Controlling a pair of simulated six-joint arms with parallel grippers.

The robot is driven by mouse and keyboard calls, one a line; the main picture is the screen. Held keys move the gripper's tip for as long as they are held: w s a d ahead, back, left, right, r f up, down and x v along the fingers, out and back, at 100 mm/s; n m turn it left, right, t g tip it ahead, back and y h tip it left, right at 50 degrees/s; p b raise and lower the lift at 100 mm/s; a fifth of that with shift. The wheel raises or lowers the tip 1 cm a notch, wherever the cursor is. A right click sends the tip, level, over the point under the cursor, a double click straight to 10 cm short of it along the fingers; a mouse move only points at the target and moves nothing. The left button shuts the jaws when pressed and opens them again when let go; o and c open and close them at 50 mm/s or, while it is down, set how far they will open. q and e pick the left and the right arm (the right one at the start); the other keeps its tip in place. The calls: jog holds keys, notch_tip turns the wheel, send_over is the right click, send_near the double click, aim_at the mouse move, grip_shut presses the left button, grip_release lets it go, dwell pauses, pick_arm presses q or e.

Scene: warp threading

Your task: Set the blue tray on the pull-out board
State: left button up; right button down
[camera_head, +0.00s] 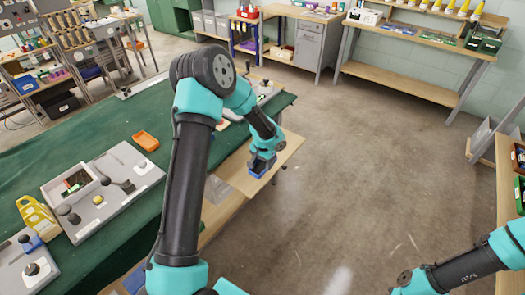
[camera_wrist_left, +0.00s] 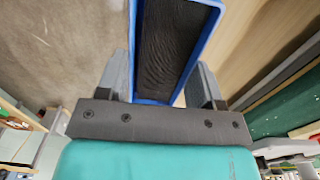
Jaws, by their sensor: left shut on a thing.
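The blue tray (camera_head: 261,170) is small, with blue walls and a dark ridged inside. In the left wrist view the tray (camera_wrist_left: 216,22) stands between both fingers of my left gripper (camera_wrist_left: 160,82), which is shut on it. In the head view my left gripper (camera_head: 263,157) points down with the tray over the pull-out board (camera_head: 285,158), a pale wooden board jutting from the green-topped bench.
The green bench top (camera_head: 110,225) carries an orange dish (camera_head: 146,141), a grey panel with knobs (camera_head: 105,190) and a yellow bin (camera_head: 38,220). Open concrete floor (camera_head: 370,160) lies right of the board. Benches and shelves line the back wall.

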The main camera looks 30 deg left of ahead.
pick_arm(q)
jog(key=w+a, duration=0.2)
jog(key=w, duration=0.1)
jog(key=w+a, duration=0.2)
jog(key=w, duration=0.1)
jog(key=w+a+f, duration=0.1)
jog(key=w+a, duration=0.1)
jog(key=w, duration=0.2)
jog(key=shift+a, duration=0.1)
jog(key=shift+w+a, duration=0.1)
jog(key=shift+w, duration=0.15)
jog(key=shift+f, duration=1.8)
jog(key=shift+f, duration=0.1)
jog(key=o, duration=1.1)
jog(key=shift+o, duration=0.2)
notch_tip(320, 180, up, 12)
